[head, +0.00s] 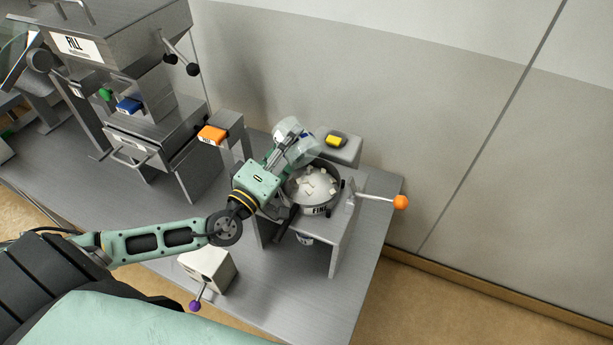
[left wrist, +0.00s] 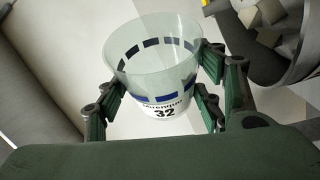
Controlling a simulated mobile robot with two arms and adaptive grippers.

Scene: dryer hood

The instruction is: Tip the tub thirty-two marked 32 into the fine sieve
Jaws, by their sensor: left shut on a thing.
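The tub thirty-two (left wrist: 160,75) is a clear cup with blue dashes and a white label reading 32. My left gripper (left wrist: 160,90) is shut around its sides, and I see no pieces inside it. In the head view, my left gripper (head: 283,152) holds the tub (head: 303,149) tilted at the back left rim of the sieve, its clear mouth toward the lower right. The fine sieve (head: 319,209) is a round grey pan with a partly hidden "FINE" label and several pale chunks inside. It also shows in the left wrist view (left wrist: 302,62). My right gripper is not in view.
The sieve stands on a metal stand (head: 345,236) with an orange-knobbed lever (head: 400,202) at right. A yellow button box (head: 337,140) is behind it. A block with an orange top (head: 213,134), a FILL machine (head: 120,50) and a purple-knobbed box (head: 207,268) stand left.

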